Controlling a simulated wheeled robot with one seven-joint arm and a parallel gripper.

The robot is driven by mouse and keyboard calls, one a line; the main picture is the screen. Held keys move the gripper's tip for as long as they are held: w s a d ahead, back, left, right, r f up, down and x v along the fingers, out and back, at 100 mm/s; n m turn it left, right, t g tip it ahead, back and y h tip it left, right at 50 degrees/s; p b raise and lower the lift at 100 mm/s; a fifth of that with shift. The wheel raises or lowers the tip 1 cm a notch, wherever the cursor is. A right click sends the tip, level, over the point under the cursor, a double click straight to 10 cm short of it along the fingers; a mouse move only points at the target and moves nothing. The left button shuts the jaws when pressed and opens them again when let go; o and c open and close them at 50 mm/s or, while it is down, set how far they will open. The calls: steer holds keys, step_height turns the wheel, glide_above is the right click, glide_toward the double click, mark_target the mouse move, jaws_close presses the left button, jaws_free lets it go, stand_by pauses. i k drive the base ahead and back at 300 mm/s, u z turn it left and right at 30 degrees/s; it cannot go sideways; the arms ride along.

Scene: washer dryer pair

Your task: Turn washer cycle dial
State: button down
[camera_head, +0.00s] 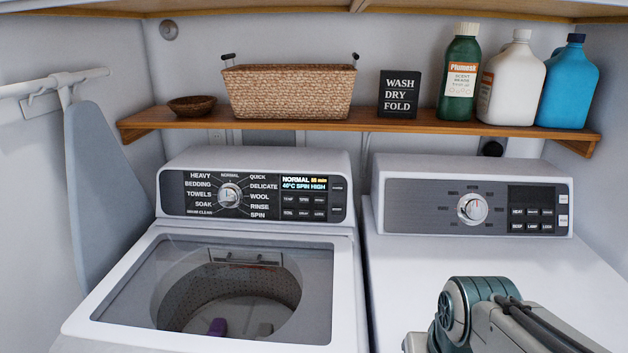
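The washer (95,330) stands on the left with its glass lid down. Its cycle dial (229,195) is a round silver knob on the black control panel (172,186), ringed by cycle names such as NORMAL, QUICK, WOOL and SOAK. The lit display (304,184) reads NORMAL and 40°C SPIN HIGH. Exactly where the dial's pointer aims is too small to tell. A part of my arm shows at the bottom right, in front of the dryer and well apart from the dial. My gripper is not in view.
The dryer (590,268) stands to the right with its own dial (472,208). A wooden shelf (330,124) above holds a wicker basket (288,92), a small bowl (192,106), a sign (399,94) and bottles. An ironing board (100,190) hangs at left. Space before the washer panel is clear.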

mark_target(229, 196)
steer(key=k, duration=1.3)
steer(key=u, duration=0.7)
steer(key=i, duration=1.35)
steer(key=z, duration=0.8)
